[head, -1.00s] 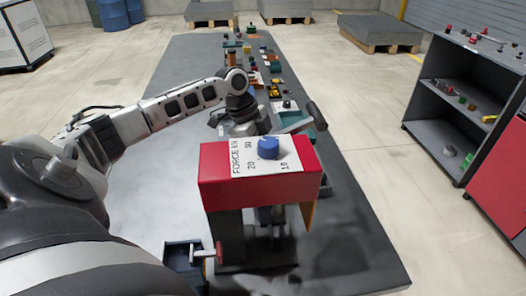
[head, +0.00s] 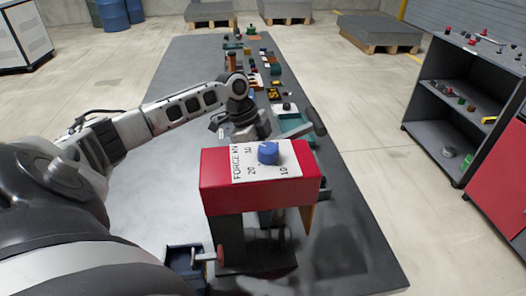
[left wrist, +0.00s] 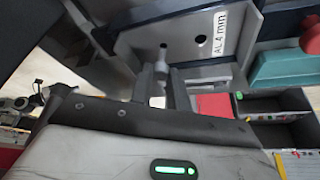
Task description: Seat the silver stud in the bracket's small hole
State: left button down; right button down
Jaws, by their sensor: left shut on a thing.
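In the left wrist view my left gripper (left wrist: 161,88) is shut on a small grey pin that looks like the silver stud (left wrist: 162,62). The stud points up from between the fingertips, in front of the grey bracket plate (left wrist: 220,62) with the "AL 4 mm" label. One dark round hole shows in the plate right of the stud. A second dark spot sits at the stud's tip; whether the tip touches or enters it I cannot tell. In the head view my left gripper (head: 250,130) is partly hidden behind the red press head (head: 260,194). My right gripper is not in view.
The press has a blue knob (head: 268,153) and a lever (head: 315,120) at its right. A blue-grey bin (head: 184,257) stands at its lower left. Several small parts line the far table. The table's left side is clear. A teal part (left wrist: 284,66) and dark trays (left wrist: 275,105) lie right of my gripper.

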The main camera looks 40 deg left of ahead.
pick_arm(q)
jog(key=shift+f+b, duration=0.5)
jog(key=shift+f, duration=1.15)
dwell(0.4)
jog(key=c, duration=1.3)
grip_release()
jog(key=b+v, duration=0.1)
jog(key=v, duration=1.5)
